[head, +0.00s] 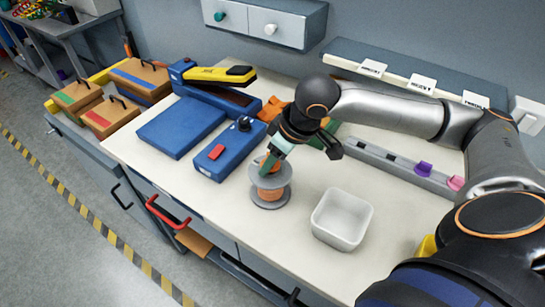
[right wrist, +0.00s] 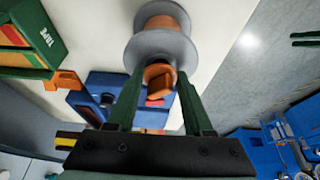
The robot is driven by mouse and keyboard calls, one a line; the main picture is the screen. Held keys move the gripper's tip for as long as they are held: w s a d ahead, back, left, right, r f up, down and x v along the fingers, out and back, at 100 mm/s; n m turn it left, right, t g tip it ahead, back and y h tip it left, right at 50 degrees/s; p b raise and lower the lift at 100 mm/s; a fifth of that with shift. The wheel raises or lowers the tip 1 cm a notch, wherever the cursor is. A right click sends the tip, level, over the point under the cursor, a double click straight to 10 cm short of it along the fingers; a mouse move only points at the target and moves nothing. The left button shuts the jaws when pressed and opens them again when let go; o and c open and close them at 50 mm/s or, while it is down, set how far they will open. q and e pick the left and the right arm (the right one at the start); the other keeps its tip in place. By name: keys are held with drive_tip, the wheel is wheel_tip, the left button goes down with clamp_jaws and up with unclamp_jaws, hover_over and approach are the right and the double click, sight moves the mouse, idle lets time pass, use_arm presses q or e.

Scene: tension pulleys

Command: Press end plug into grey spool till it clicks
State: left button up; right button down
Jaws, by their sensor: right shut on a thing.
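The grey spool (head: 270,201) stands upright on the table, with an orange core between its two flanges; it also shows at the top of the right wrist view (right wrist: 162,44). My right gripper (head: 267,167) is above the spool's top flange. Its green fingers are shut on the orange end plug (right wrist: 160,77), right at the spool's flange. I cannot tell how deep the plug sits, since the fingers hide part of it. My left gripper does not show in the head view.
A white bin (head: 342,219) stands right of the spool. A blue box with a red button (head: 216,152) and a blue press with a yellow lever (head: 220,74) stand to the left. A grey rail with pegs (head: 402,169) lies behind. The table's front edge is near the spool.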

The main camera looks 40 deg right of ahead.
drive_tip(key=shift+f, duration=0.15)
idle(0.5)
drive_tip(key=shift+f, duration=0.15)
drive_tip(key=shift+p, duration=0.35)
drive_tip(key=shift+r+p, duration=0.3)
drive_tip(key=shift+p, duration=0.2)
idle(0.5)
drive_tip(key=shift+p, duration=0.7)
